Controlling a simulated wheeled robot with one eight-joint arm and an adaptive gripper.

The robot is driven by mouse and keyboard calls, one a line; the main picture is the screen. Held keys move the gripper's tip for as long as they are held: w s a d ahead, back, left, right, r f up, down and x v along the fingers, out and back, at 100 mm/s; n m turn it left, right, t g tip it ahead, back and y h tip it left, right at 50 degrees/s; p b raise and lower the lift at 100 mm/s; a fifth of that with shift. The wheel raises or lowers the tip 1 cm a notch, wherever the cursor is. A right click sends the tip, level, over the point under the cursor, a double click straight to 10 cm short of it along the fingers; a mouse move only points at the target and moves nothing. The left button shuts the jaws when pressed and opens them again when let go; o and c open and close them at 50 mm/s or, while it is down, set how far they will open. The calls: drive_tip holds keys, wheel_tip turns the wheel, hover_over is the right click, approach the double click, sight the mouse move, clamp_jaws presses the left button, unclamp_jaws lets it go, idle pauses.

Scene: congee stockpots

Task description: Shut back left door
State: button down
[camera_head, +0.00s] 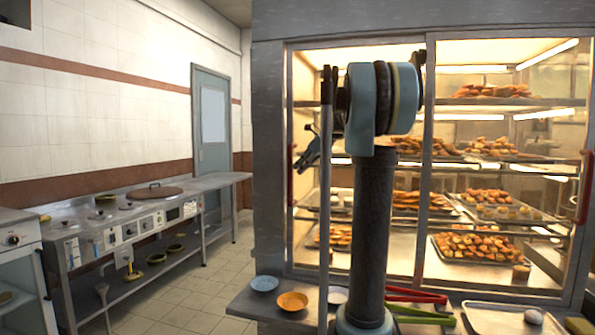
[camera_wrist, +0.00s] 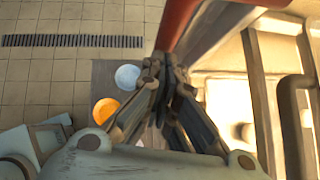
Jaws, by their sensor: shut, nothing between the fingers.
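The lit glass display cabinet (camera_head: 432,30) fills the right half of the head view. Its left glass door (camera_head: 431,200) carries a red upright handle (camera_head: 290,190) at the outer left edge. In the wrist view the red handle (camera_wrist: 187,22) runs in from the top, beside the fingertips. My gripper (camera_head: 299,170) is at the left door's handle in the head view. In the wrist view my gripper (camera_wrist: 157,62) is shut and empty, its tips close to the handle; I cannot tell if they touch. My arm hides part of the door, and I cannot tell how far it stands open.
A blue bowl (camera_head: 264,283) and an orange bowl (camera_head: 292,301) stand on the counter below the cabinet. Red tongs (camera_head: 415,295) and green tongs (camera_head: 420,312) lie farther right. A steel bench (camera_head: 215,181) lines the left wall. Tiled floor (camera_head: 215,275) is clear between.

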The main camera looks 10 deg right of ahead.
drive_tip(key=shift+w+a, duration=0.1)
drive_tip(key=shift+a, duration=0.3)
drive_tip(key=shift+a, duration=0.1)
drive_tip(key=s+d+r, duration=0.6)
drive_tip(key=d+r, duration=0.1)
drive_tip(key=d, duration=0.3)
drive_tip(key=s+a+f+n+g+h, duration=0.1)
drive_tip(key=s+a+f+n+h, duration=0.1)
drive_tip(key=s+f+n, duration=1)
drive_tip(key=s+a+f+n+g+h, duration=0.1)
drive_tip(key=s+f+n+h, duration=0.4)
drive_tip(key=s+f+n, duration=0.8)
drive_tip(key=s+f, duration=0.5)
drive_tip(key=f, duration=0.4)
drive_tip(key=s+f, duration=0.6)
drive_tip(key=f, duration=0.4)
drive_tip(key=shift+s+a+g, duration=0.2)
drive_tip(key=shift+a+g, duration=0.2)
drive_tip(key=shift+f, duration=0.1)
